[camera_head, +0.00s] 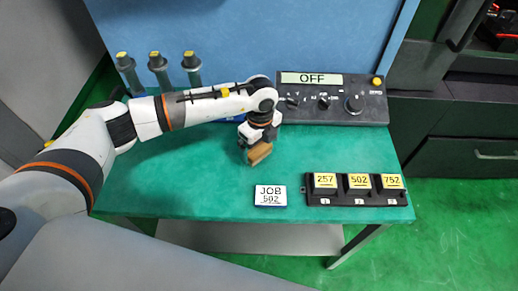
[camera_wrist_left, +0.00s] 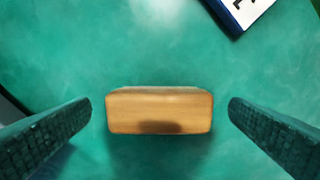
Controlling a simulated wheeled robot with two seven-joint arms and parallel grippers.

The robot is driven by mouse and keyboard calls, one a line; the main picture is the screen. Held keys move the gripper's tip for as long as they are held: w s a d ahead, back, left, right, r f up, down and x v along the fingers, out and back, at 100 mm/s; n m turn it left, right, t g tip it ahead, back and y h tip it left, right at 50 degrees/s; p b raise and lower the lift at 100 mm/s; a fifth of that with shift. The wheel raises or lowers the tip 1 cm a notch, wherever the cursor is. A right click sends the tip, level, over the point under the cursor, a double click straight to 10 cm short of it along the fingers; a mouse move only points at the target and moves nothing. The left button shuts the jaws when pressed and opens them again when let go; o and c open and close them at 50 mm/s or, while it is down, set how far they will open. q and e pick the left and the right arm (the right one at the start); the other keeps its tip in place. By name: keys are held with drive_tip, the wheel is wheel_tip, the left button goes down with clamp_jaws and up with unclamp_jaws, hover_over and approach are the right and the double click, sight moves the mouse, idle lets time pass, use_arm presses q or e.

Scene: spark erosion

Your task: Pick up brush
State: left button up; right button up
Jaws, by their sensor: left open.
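The brush (camera_head: 260,152) shows as a tan wooden block on the green table top, near the middle of the table in the head view. In the left wrist view the brush (camera_wrist_left: 160,110) lies crosswise between the two dark fingers, with a gap on each side. My left gripper (camera_head: 254,144) is open and over the brush; its fingers (camera_wrist_left: 160,118) do not touch the wood. The underside of the brush is hidden. My right gripper is not in view.
A JOB 502 card (camera_head: 270,196) lies in front of the brush. A black holder (camera_head: 355,199) with blocks 257, 502 and 752 is at the right. A control panel (camera_head: 335,100) reading OFF and three dark handles (camera_head: 159,68) stand at the back.

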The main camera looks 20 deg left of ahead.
sight(260, 150)
use_arm(q)
wheel_tip(260, 150, down, 2)
drive_tip(key=shift+f, duration=0.55)
drive_tip(key=shift+c, duration=0.6)
drive_tip(key=c, duration=1)
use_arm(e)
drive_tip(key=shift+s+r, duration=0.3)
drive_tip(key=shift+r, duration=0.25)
use_arm(q)
drive_tip(key=shift+r, duration=0.15)
wheel_tip(260, 150, up, 9)
drive_tip(key=shift+r+b, duration=0.1)
drive_tip(key=shift+b, duration=0.85)
drive_tip(key=shift+r, duration=0.35)
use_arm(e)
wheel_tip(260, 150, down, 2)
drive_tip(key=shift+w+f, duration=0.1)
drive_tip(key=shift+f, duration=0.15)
